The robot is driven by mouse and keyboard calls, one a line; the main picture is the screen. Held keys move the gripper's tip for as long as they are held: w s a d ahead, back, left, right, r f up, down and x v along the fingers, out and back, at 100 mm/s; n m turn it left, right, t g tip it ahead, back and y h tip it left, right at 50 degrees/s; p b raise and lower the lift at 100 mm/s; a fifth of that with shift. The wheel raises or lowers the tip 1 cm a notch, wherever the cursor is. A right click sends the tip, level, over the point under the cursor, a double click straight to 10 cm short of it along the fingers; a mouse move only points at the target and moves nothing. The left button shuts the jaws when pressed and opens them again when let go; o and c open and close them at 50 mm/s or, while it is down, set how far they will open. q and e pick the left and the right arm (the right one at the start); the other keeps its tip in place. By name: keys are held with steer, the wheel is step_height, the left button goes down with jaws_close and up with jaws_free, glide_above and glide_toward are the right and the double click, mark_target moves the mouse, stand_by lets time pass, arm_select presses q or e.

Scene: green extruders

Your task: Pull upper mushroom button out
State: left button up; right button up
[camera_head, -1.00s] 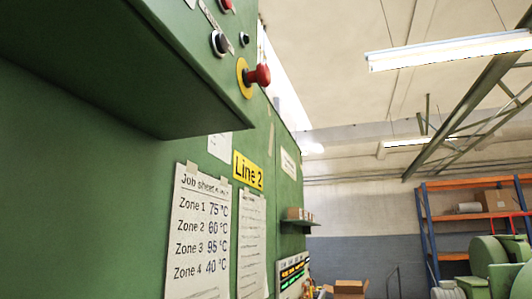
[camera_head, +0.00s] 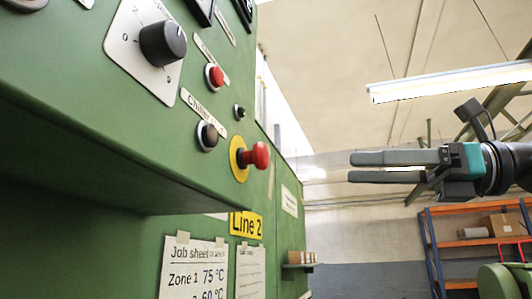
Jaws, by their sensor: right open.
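A red mushroom button (camera_head: 261,155) on a round yellow plate (camera_head: 237,160) sticks out from the green machine panel, left of the picture's middle. It is the only mushroom button I can see, so I cannot tell from this view whether it is the upper one. My right gripper (camera_head: 353,167) comes in from the right at about the button's height. Its two grey fingers point left, are open with a gap between them, and hold nothing. In the picture the fingertips are clearly to the right of the button and not touching it. My left gripper is not in view.
The panel also has a black rotary knob (camera_head: 163,43), a small red button (camera_head: 215,77) and a black button (camera_head: 208,135). A green ledge (camera_head: 90,160) juts out below them. A yellow "Line 2" sign (camera_head: 246,225) hangs under the mushroom button. Open air lies between gripper and panel.

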mark_target(267, 154)
steer(key=s+r+n+t+h, duration=0.1)
steer(key=s+r, duration=0.2)
steer(key=s, duration=0.1)
steer(key=p+x, duration=0.1)
steer(key=x, duration=0.4)
steer(key=p+x, duration=0.1)
steer(key=x, duration=0.4)
steer(key=p+x, duration=0.1)
steer(key=x, duration=0.3)
steer(key=shift+w+a+f, duration=0.35)
jaws_close()
stand_by(0.6)
